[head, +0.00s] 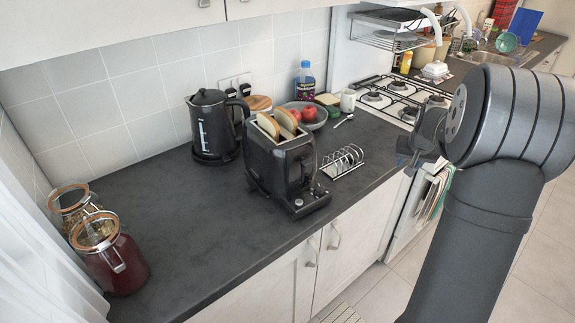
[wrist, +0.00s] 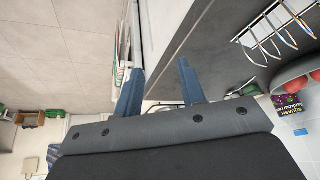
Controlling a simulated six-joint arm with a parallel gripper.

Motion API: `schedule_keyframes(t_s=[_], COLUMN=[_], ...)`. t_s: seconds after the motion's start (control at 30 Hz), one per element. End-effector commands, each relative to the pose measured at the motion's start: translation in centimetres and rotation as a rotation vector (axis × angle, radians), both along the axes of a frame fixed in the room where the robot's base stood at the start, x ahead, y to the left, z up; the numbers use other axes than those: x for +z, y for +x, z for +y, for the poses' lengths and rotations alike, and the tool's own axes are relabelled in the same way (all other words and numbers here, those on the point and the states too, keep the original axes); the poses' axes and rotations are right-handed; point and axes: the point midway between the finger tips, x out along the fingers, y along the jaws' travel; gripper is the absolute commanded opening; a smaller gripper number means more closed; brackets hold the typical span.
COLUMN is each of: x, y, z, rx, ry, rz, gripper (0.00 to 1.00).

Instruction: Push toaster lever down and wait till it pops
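The black toaster (head: 287,170) stands upright on the dark counter, with two slices of bread (head: 277,124) sticking up out of its slots. Its front faces the counter's front edge, with small knobs (head: 318,189) low down. I cannot clearly make out the lever. My gripper (head: 404,158) is to the right of the toaster, apart from it, near the counter's front edge. In the wrist view its two blue fingers (wrist: 161,68) are spread apart with nothing between them. The toaster does not show in the wrist view.
A wire toast rack (head: 342,162) stands right of the toaster. A black kettle (head: 212,125), fruit bowl (head: 318,122) and bottle (head: 305,82) are behind it. Glass jars (head: 112,262) stand at the left. A gas hob (head: 390,100) is beyond. The counter (head: 195,215) left of the toaster is clear.

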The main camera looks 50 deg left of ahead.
Motion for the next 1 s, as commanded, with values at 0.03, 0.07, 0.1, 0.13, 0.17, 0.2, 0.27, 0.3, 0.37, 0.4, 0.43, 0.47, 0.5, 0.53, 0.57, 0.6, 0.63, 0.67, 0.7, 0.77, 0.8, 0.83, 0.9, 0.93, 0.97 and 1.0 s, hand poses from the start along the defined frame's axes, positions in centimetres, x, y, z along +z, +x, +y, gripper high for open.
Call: schedule_keyframes(t_s=[0.03,0.07,0.1,0.13,0.17,0.2,0.27,0.3,0.37,0.4,0.43,0.47,0.5,0.53,0.57,0.6,0.63,0.67,0.7,0.77,0.8,0.83,0.9,0.93,0.97,1.0], x=[0.0,0.0,0.0,0.0,0.0,0.0,0.2,0.5,1.0,1.5,2.0,2.6,3.3,3.9,4.5,5.5,6.1,6.7,7.7,9.0,9.8,10.5,11.9,12.4,12.9,13.5], y=[0.0,0.0,0.0,0.0,0.0,-0.1,-0.3,-0.7,-1.6,-2.4,-3.1,-3.9,-5.3,-6.3,-7.4,-9.0,-10.2,-11.4,-13.0,-15.4,-17.1,-18.2,-20.8,-21.8,-22.7,-23.8], z=[0.0,0.0,0.0,0.0,0.0,0.1,0.4,0.8,1.7,2.5,3.2,3.9,5.0,5.8,6.5,7.6,8.3,8.9,9.7,10.8,11.3,11.7,12.4,12.6,12.8,13.0], rx=[0.0,0.0,0.0,0.0,0.0,0.002,0.013,0.026,0.059,0.087,0.114,0.144,0.188,0.225,0.26,0.311,0.349,0.387,0.437,0.513,0.561,0.596,0.672,0.702,0.729,0.762], ry=[0.0,0.0,0.0,0.0,0.0,-0.001,-0.004,-0.007,-0.019,-0.028,-0.037,-0.047,-0.062,-0.076,-0.088,-0.106,-0.119,-0.133,-0.152,-0.179,-0.198,-0.211,-0.239,-0.251,-0.262,-0.275], rz=[0.0,0.0,0.0,0.0,0.0,0.001,0.002,0.004,0.012,0.018,0.023,0.029,0.038,0.046,0.054,0.063,0.072,0.079,0.089,0.104,0.114,0.12,0.133,0.139,0.144,0.15], gripper=[0.37,0.37,0.37,0.37,0.31,0.23,0.11,0.03,0.0,0.0,0.0,0.0,0.0,0.0,0.0,0.0,0.0,0.0,0.0,0.0,0.0,0.0,0.0,0.0,0.0,0.0])
